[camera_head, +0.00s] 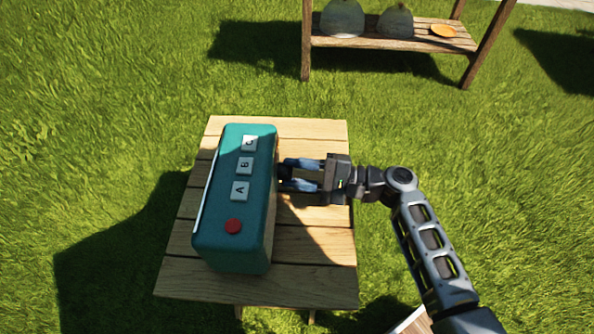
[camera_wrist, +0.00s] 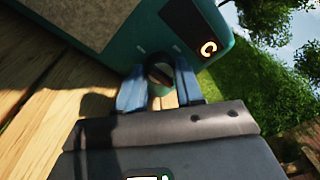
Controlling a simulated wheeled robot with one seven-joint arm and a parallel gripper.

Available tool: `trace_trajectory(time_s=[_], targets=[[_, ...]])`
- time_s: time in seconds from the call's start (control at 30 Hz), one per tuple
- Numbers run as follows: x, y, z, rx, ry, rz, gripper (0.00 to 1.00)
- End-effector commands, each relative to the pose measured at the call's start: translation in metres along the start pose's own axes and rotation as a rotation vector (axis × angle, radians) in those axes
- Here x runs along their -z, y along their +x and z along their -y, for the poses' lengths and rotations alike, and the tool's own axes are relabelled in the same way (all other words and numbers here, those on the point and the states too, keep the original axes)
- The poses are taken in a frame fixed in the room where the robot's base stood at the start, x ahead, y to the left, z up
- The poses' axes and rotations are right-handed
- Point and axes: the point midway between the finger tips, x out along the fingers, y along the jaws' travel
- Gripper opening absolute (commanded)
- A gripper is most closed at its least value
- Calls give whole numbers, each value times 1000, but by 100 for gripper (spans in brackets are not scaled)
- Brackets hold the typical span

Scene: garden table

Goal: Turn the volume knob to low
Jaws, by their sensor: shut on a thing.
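A teal box-shaped radio (camera_head: 258,225) stands on a wooden slatted table (camera_head: 305,280). On its top are white buttons marked A, B and C and a red round button (camera_head: 233,226). In the wrist view the radio (camera_wrist: 120,60) fills the upper left, with a lit orange "C"-like mark (camera_wrist: 209,48) on a dark panel. A dark round knob (camera_wrist: 160,72) sticks out of its side. My gripper (camera_head: 284,176) is at the radio's right side; in the wrist view its blue fingers (camera_wrist: 158,85) are shut on the knob from both sides. The knob's setting cannot be read.
A wooden shelf bench (camera_head: 400,42) with two grey-green rounded objects and an orange dish (camera_head: 444,31) stands on the grass at the back right. The table's right front part is clear.

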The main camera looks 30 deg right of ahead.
Motion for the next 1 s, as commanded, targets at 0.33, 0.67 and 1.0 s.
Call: trace_trajectory(time_s=[0.33,0.67,1.0], targets=[[1,0,-2,3,-25,1,6],[1,-1,-1,9,-96,5,6],[0,0,-1,9,-96,6,62]])
